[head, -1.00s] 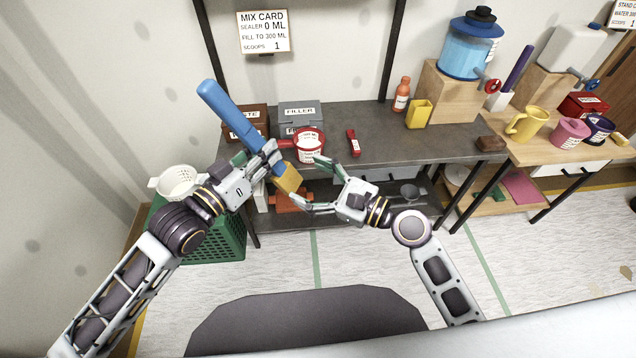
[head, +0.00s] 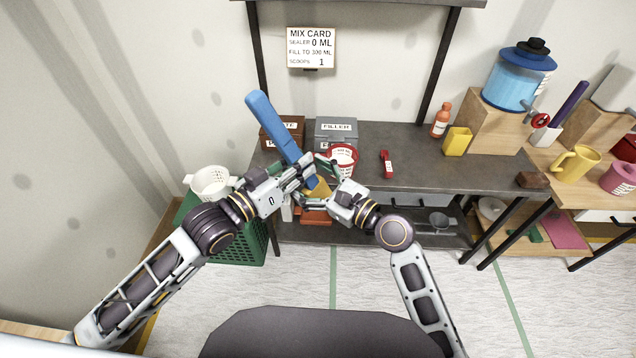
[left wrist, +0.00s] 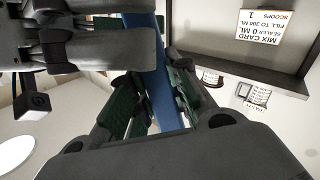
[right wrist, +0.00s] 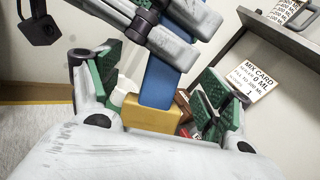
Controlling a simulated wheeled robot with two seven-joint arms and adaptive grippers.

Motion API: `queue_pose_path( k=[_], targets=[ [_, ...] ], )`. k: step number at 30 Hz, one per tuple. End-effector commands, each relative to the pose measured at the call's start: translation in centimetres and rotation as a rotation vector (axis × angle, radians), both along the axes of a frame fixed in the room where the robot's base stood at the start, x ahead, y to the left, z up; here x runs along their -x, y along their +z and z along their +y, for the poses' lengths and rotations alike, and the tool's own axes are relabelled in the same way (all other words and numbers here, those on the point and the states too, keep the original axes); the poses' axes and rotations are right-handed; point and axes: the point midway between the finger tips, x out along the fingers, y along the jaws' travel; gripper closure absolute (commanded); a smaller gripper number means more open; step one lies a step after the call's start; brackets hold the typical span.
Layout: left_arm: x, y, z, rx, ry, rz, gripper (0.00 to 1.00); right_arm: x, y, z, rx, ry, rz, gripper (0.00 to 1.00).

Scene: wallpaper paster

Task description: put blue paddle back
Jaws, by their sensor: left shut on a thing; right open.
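The blue paddle (head: 273,128) is a long blue bar with a yellow end (head: 318,190). My left gripper (head: 303,172) is shut on its lower part and holds it tilted in front of the dark bench, blue end up and to the left. The blue bar also runs between the fingers in the left wrist view (left wrist: 160,90). My right gripper (head: 328,182) is open, close to the yellow end. In the right wrist view the yellow end (right wrist: 150,117) lies between the spread green-padded fingers (right wrist: 160,85); I cannot tell if they touch it.
A white basket (head: 210,183) sits over a green crate (head: 245,240) at left. A purple paddle (head: 570,104) stands at right.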

Motion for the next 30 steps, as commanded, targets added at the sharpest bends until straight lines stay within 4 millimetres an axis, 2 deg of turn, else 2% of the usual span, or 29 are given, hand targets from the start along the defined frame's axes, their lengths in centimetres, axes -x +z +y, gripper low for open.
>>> queue_pose_path(
  k=[13, 25, 26, 27, 30],
  targets=[
    [0.0, 0.05, 0.0, 0.001, 0.0, -0.001, 1.0, -0.25, 0.02, 0.45, 0.0, 0.001, 0.0, 0.23],
    [0.0, 0.05, 0.0, 0.001, 0.0, -0.001, 1.0, -0.25, 0.03, 0.43, 0.0, 0.0, 0.0, 0.74],
    [0.0, 0.05, 0.0, 0.001, 0.0, -0.001, 0.8, -0.25, 0.08, 0.42, 0.0, 0.0, -0.001, 0.76],
    [0.0, 0.05, 0.0, 0.001, 0.0, -0.001, 0.75, -0.25, 0.08, 0.42, 0.0, 0.0, -0.001, 0.8],
    [0.01, 0.04, -0.01, 0.001, 0.0, -0.001, 0.62, -0.25, 0.07, 0.42, 0.0, 0.0, -0.001, 0.8]
  ],
)
